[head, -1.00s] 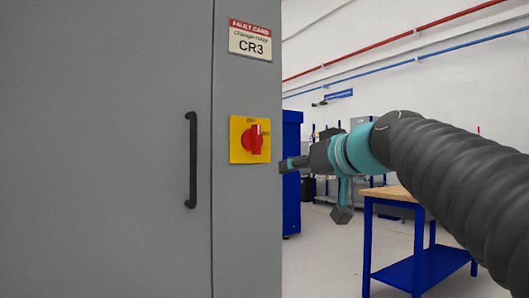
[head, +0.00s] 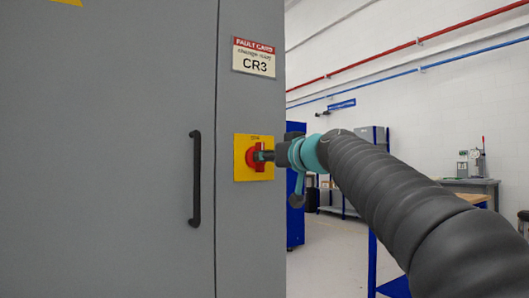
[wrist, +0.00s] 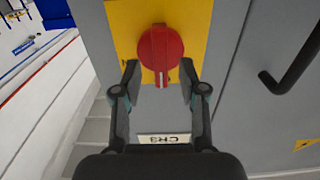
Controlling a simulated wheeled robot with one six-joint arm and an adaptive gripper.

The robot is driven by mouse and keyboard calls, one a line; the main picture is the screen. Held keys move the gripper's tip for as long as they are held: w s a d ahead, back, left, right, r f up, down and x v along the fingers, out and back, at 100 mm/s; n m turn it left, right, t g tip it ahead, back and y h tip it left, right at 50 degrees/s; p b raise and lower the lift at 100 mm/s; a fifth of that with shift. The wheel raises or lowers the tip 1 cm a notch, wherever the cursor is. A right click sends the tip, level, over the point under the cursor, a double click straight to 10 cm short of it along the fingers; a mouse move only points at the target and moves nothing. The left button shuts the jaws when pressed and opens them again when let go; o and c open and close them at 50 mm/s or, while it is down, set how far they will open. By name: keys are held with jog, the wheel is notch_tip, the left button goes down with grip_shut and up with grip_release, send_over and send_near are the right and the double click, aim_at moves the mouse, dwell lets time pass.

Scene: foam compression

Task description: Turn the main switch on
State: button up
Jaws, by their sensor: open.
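The main switch is a red rotary knob (head: 254,157) on a yellow plate (head: 241,172), mounted on the grey cabinet's front near its right edge. In the wrist view the red knob (wrist: 160,52) lies just beyond and between my fingertips, with the yellow plate (wrist: 122,22) behind it. A pale line on the knob points down toward the gripper in that view. My gripper (head: 262,156) is at the knob in the head view; it also shows in the wrist view (wrist: 160,75), open, one finger on each side. I cannot tell whether the fingers touch the knob.
The grey cabinet door has a black vertical handle (head: 195,178) left of the switch. A fault card reading CR3 (head: 254,57) is above the switch. Right of the cabinet are a blue cabinet (head: 295,226) and a workbench (head: 472,182) farther back.

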jog(key=shift+p+x, duration=0.35)
jog(key=shift+x, duration=1.15)
grip_shut()
